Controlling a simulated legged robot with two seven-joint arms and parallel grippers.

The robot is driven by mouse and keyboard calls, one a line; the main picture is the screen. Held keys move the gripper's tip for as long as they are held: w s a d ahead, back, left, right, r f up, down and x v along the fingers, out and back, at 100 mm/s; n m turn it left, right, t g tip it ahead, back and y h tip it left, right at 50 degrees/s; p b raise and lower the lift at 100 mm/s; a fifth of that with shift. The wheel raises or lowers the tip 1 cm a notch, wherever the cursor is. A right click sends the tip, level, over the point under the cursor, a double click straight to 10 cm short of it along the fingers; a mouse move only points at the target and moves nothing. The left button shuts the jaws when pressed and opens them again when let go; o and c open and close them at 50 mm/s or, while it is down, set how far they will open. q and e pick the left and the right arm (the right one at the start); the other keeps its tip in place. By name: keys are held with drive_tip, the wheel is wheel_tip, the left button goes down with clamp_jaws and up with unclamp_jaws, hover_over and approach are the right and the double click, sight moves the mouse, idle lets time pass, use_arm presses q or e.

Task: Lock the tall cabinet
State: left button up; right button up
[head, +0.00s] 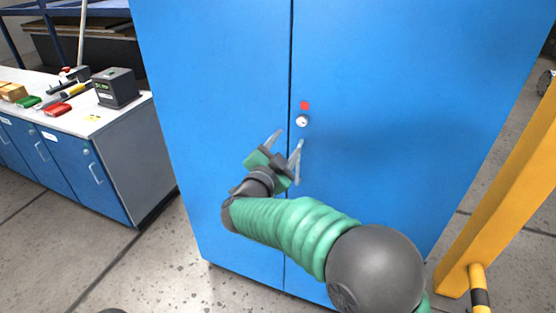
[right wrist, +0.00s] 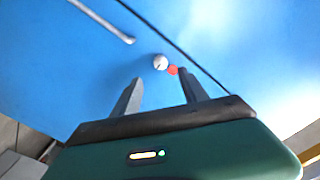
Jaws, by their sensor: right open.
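The tall blue cabinet (head: 400,80) stands upright in front of me, its two doors meeting at a dark vertical seam. A round silver lock knob (head: 302,121) sits just right of the seam, with a small red square marker (head: 305,106) above it. A grey bar handle (head: 299,165) is below the knob, partly behind my gripper. My right gripper (head: 286,143) is open and empty, below and left of the knob in the head view. In the right wrist view, the knob (right wrist: 160,62) and red marker (right wrist: 173,70) show just beyond the open fingertips (right wrist: 160,80). My left gripper is not seen.
Bare concrete floor (head: 60,240) lies front left.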

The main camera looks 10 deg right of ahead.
drive_tip(key=v, duration=0.5)
drive_tip(key=shift+a, duration=0.1)
drive_tip(key=s+f+n+g+y, duration=0.2)
drive_tip(key=s+f+n+y, duration=0.1)
drive_tip(key=f+n+y, duration=0.4)
drive_tip(key=s+f+n+g+y, duration=0.2)
drive_tip(key=s+f+n+y, duration=0.15)
drive_tip(key=f, duration=0.45)
drive_tip(key=s+d+f+n+g, duration=0.1)
drive_tip(key=s+d+f+g, duration=0.1)
drive_tip(key=s+f, duration=0.2)
drive_tip(key=s+d+f+n+g, duration=0.1)
drive_tip(key=s+d+f+g, duration=0.1)
drive_tip(key=s, duration=0.8)
drive_tip(key=s+d+f+n+g, duration=0.2)
drive_tip(key=s+d+f+g, duration=0.1)
drive_tip(key=s+f, duration=0.3)
drive_tip(key=shift+s+g, duration=0.55)
drive_tip(key=shift+g, duration=0.15)
